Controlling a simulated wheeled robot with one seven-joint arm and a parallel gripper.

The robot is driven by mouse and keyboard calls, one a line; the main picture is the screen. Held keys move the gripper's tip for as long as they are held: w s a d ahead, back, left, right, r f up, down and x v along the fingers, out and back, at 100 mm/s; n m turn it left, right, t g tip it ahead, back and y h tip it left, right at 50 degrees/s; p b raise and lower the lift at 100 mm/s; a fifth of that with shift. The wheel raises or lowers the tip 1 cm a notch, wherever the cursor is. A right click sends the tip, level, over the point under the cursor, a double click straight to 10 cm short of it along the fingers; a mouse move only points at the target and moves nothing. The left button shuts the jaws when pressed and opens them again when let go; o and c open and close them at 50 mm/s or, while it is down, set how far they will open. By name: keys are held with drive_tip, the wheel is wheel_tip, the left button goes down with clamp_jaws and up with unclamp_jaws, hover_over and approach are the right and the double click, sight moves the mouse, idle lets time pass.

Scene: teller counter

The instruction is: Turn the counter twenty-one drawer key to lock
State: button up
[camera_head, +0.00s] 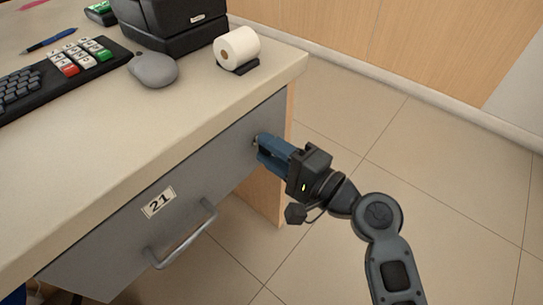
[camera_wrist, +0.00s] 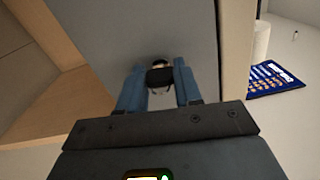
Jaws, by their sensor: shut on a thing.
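The grey drawer front (camera_head: 110,240) has a label reading 21 (camera_head: 158,202) and a bar handle (camera_head: 185,238); it looks shut under the counter top. My gripper (camera_head: 260,146) is at the drawer front's upper right, up against the lock. In the wrist view my gripper (camera_wrist: 158,82) has its two blue fingers on either side of the black key head (camera_wrist: 160,77), shut on it. A bit of the metal lock (camera_wrist: 160,62) shows just beyond the key head. The fingers hide the key in the head view, and its turn angle is hard to tell.
On the counter top (camera_head: 150,125) stand a paper roll (camera_head: 238,48), a mouse (camera_head: 152,70), a keyboard (camera_head: 60,75), a black machine (camera_head: 170,25) and a pen (camera_head: 48,40). A blue card (camera_wrist: 274,78) shows in the wrist view. The tiled floor (camera_head: 450,170) at right is clear.

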drive_tip(key=shift+f+n+b, duration=0.1)
drive_tip(key=shift+n+b, duration=0.3)
drive_tip(key=shift+n, duration=0.2)
drive_tip(key=o, duration=1)
drive_tip(key=shift+o, duration=0.2)
drive_tip(key=shift+s+d, duration=0.1)
drive_tip(key=v, duration=0.7)
drive_tip(key=shift+s+d+p, duration=0.2)
drive_tip(key=shift+d+p, duration=0.05)
drive_tip(key=shift+p, duration=0.15)
